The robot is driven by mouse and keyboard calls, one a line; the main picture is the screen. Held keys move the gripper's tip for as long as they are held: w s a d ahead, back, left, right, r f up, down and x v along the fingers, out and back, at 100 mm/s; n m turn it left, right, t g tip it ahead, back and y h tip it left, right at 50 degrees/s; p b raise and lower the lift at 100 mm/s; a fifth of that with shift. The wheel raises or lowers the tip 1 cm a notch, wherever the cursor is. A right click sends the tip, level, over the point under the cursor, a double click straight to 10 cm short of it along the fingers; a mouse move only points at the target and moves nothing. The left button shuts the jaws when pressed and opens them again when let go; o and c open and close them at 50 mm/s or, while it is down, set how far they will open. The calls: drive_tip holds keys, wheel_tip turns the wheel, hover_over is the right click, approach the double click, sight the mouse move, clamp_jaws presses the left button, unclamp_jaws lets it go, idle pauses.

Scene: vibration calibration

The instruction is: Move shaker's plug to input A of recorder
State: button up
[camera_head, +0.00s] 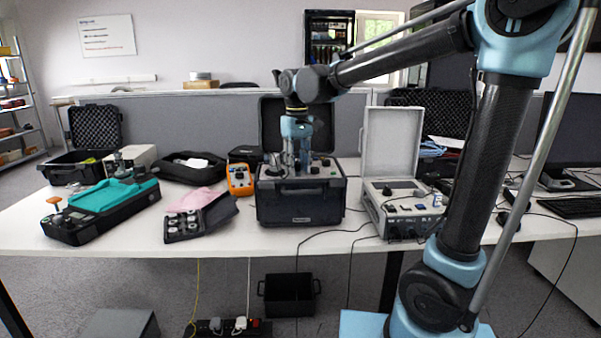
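A black case with its lid up (300,205), which looks like the shaker, stands on the table in the middle of the head view. My gripper (298,168) points down over its top panel, and its fingertips are at or close to that panel. I cannot tell whether the fingers are open or hold a plug. A grey-silver case with a raised lid (392,143), perhaps the recorder, stands to the right. Its panel carries knobs and small connectors; the input labels are too small to read. Dark cables (345,231) run between the two cases and over the table edge.
An orange handheld meter (240,179) stands left of the black case. A keyboard (568,207) is at the right. The table's front left edge is bare.

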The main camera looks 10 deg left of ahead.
clamp_jaws()
drive_tip(key=shift+s+n, duration=0.15)
drive_tip(key=shift+n, duration=1.85)
drive_tip(key=shift+n, duration=0.3)
drive_tip(key=shift+s+n, duration=0.1)
drive_tip(key=shift+n, duration=1.6)
